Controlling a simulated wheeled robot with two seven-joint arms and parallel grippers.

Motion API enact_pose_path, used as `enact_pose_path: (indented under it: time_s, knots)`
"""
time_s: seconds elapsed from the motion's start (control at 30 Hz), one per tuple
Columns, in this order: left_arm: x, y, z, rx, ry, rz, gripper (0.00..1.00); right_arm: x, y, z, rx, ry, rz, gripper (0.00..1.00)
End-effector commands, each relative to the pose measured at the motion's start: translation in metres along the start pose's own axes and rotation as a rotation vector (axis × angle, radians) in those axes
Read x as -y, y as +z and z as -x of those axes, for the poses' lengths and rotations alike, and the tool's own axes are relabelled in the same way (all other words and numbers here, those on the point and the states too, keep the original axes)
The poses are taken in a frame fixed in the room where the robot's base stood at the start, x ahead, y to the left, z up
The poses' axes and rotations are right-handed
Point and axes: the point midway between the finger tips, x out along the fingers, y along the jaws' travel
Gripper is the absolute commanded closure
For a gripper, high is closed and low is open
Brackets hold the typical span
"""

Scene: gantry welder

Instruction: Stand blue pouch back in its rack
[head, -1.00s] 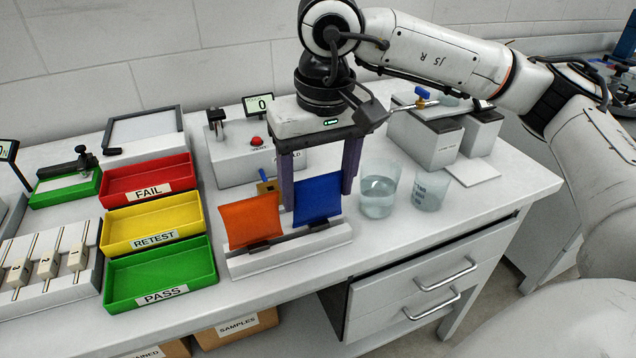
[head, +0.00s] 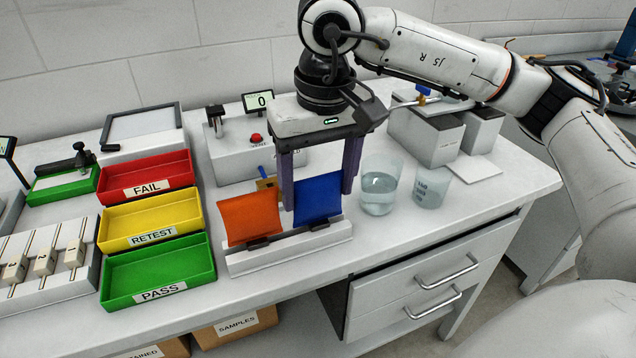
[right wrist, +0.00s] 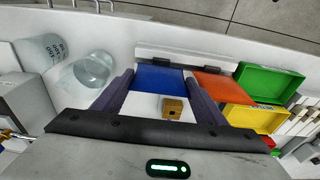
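The blue pouch (head: 318,199) stands in the right-hand place of the white rack (head: 290,254), leaning back a little. It also shows in the right wrist view (right wrist: 160,78). My right gripper (head: 318,198) is open, with one finger at each side of the blue pouch. The fingers look apart from its side edges; I cannot tell whether either touches it. In the right wrist view the gripper (right wrist: 160,84) also spans wider than the pouch. My left gripper is not in view.
An orange pouch (head: 249,218) stands in the same rack, left of the blue one. A small brass block (head: 265,183) sits behind the pouches. Two beakers (head: 379,190) (head: 430,187) stand close on the right. Red, yellow and green trays (head: 158,278) lie left.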

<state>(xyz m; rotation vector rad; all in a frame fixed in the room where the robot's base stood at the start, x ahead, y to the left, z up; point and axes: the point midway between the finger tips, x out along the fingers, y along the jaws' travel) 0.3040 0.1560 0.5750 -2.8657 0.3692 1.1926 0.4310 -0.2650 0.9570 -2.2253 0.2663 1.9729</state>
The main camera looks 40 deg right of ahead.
Motion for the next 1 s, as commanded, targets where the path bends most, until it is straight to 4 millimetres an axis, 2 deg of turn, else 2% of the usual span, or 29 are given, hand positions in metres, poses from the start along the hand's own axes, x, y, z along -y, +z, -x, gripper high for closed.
enact_pose_path:
  time_s: [0.03,0.1,0.13,0.57,0.67,1.0]
  knots:
    - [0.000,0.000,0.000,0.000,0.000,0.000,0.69,0.000,0.000,0.000,-0.001,0.000,0.000,0.27]
    - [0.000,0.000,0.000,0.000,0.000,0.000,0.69,0.000,0.000,0.000,-0.001,-0.001,0.000,0.15]
    - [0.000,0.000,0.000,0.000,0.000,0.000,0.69,0.000,0.000,0.000,-0.001,-0.001,0.000,0.13]
    - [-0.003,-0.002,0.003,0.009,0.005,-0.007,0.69,0.000,0.000,0.000,0.000,0.000,0.000,0.13]
    - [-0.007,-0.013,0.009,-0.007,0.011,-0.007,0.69,0.001,-0.001,0.022,-0.006,-0.003,-0.001,0.13]
    - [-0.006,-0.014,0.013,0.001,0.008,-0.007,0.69,0.000,-0.001,0.090,-0.005,-0.001,0.000,0.13]
